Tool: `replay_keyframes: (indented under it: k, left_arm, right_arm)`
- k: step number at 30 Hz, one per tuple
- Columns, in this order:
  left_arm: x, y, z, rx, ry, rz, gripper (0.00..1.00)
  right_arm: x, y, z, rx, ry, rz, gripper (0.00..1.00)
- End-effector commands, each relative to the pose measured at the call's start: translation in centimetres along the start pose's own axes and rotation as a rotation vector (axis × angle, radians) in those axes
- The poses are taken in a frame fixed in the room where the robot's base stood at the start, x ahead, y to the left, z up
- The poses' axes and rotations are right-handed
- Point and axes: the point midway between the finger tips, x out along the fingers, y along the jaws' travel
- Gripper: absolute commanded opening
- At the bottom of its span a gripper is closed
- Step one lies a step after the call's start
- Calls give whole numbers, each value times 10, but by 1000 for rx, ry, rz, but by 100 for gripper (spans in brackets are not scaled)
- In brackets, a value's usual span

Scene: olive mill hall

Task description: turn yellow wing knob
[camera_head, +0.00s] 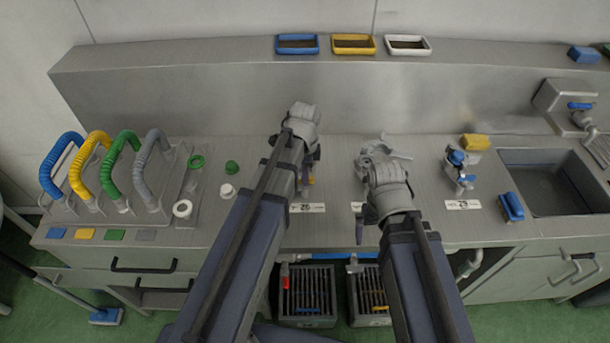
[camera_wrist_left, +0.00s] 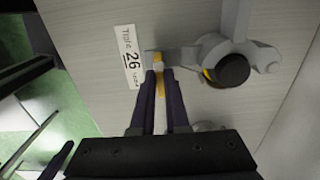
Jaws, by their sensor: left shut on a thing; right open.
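The yellow wing knob (camera_wrist_left: 158,76) shows in the left wrist view as a narrow yellow piece between my left fingertips. It is attached to a grey fixture with a dark round cap (camera_wrist_left: 230,70). My left gripper (camera_wrist_left: 160,77) is shut on the knob. In the head view my left gripper (camera_head: 306,182) is just behind the label 26, with a bit of yellow (camera_head: 311,180) beside its fingers; my arm hides most of the fixture. My right gripper (camera_head: 360,228) is open, largely hidden by its own wrist, near the counter's front edge.
The label 26 (camera_head: 307,208) lies beside the knob. To the right stand a fixture with a blue knob (camera_head: 456,158), a yellow sponge (camera_head: 475,142), a blue brush (camera_head: 511,207) and a sink (camera_head: 550,180). Coloured hoses (camera_head: 97,165) stand left. Counter between left arm and hoses holds small caps.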

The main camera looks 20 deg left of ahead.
Motion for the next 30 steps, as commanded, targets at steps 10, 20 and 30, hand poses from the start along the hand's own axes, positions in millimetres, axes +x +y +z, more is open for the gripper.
replay_keyframes:
  k: [10, 20, 30]
  left_arm:
    - [0, 1, 0, 1, 0, 1, 31]
    - [0, 0, 0, 0, 0, 0, 42]
    - [-18, 0, 0, -1, 0, 0, 42]
  right_arm:
    - [0, 0, 0, 0, 0, 0, 100]
    - [0, 0, 0, 0, 0, 0, 100]
    - [-18, 2, 1, 0, 0, 0, 100]
